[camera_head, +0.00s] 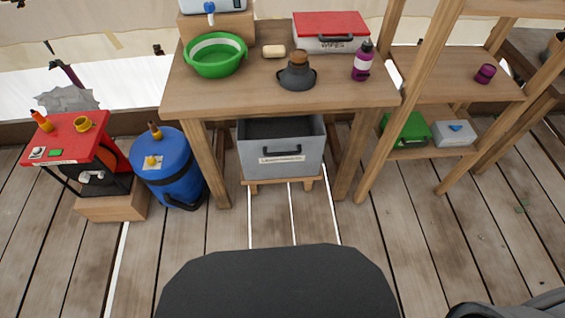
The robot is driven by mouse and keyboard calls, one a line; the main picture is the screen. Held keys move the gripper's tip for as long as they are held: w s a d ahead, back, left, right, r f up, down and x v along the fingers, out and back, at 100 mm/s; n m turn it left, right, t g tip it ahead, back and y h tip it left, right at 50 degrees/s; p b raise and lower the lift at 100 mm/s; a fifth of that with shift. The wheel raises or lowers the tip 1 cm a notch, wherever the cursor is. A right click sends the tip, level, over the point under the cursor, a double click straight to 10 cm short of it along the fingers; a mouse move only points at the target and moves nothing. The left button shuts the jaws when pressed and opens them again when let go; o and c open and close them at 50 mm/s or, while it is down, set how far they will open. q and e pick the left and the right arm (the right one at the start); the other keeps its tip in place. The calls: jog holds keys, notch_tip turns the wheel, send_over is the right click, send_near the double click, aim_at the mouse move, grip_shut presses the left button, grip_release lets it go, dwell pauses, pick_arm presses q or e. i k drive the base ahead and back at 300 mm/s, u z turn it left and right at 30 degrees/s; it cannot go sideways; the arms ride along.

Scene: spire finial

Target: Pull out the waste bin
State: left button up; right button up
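A grey open-topped bin (281,148) stands under the wooden table (250,94), between its front legs. It has a dark handle (282,154) and a pale label strip on its front face. The bin rests on a low wooden support (281,182). Its inside looks empty where it can be seen, and the tabletop hides its rear part. Neither of my grippers is in view.
A blue barrel (168,170) and a red-topped unit (72,142) stand left of the table; a wooden shelf (455,90) stands right. A green basin (215,55) and other items sit on the tabletop. The plank floor before the bin is clear up to my dark body.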

aim_at(284, 147)
jog(key=z, duration=0.45)
jog(key=i, duration=0.9)
